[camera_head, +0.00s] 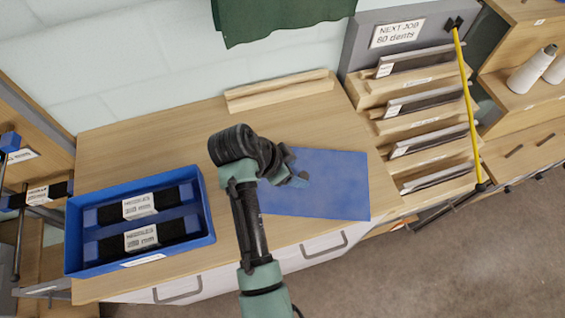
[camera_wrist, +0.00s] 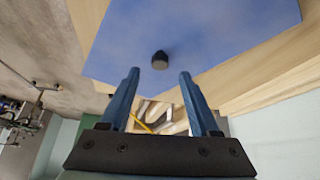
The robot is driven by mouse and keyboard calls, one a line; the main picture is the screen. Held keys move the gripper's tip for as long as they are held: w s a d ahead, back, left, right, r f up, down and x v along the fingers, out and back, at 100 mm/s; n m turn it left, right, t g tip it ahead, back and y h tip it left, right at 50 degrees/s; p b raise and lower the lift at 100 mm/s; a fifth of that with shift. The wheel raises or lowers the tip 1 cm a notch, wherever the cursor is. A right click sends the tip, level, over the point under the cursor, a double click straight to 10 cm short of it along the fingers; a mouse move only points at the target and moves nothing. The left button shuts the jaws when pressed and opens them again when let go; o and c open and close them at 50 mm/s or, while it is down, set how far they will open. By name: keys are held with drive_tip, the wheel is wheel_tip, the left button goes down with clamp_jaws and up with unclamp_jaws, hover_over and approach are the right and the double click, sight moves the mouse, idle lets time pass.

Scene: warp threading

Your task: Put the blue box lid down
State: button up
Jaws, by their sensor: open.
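The blue box lid (camera_head: 335,185) is a flat blue panel that appears to lie on the wooden table, right of my arm, with its near edge close to the table's front edge. It also fills the top of the wrist view (camera_wrist: 215,35). A dark round knob (camera_wrist: 160,60) stands on its face. My gripper (camera_wrist: 158,76) is open, its two blue fingers apart and the knob just beyond their tips, between them and not visibly gripped. In the head view my gripper (camera_head: 297,178) is over the lid's left part, partly hidden by my arm.
An open blue box (camera_head: 208,222) with labelled needle packs (camera_head: 140,207) sits at the table's left. A wooden strip (camera_head: 280,92) lies at the back. A slotted rack (camera_head: 415,110) and yellow rod (camera_head: 468,100) stand right of the table. The table's back middle is clear.

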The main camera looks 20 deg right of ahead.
drive_tip(key=w+a+r+n+t+y, duration=0.1)
drive_tip(key=w+a+r+n+t, duration=0.3)
drive_tip(key=r, duration=0.9)
drive_tip(key=w+a+r+n+t+y, duration=0.1)
drive_tip(key=w+r+n+t, duration=0.15)
drive_tip(key=r+t, duration=0.65)
drive_tip(key=w+a+r+n+t, duration=0.25)
drive_tip(key=w+r, duration=0.25)
drive_tip(key=r, duration=1.1)
drive_tip(key=s+a+r+n+t+y, duration=0.2)
drive_tip(key=s+r+t, duration=0.3)
drive_tip(key=s+r, duration=0.3)
drive_tip(key=s+a+r+n+t+y, duration=0.1)
drive_tip(key=s+r+n+t, duration=0.3)
drive_tip(key=r, duration=1.3)
drive_tip(key=s+a+t, duration=0.1)
drive_tip(key=s, duration=0.3)
drive_tip(key=shift+r+y, duration=0.2)
drive_tip(key=shift+y, duration=0.2)
drive_tip(key=shift+s+t, duration=0.1)
drive_tip(key=shift+t, duration=0.15)
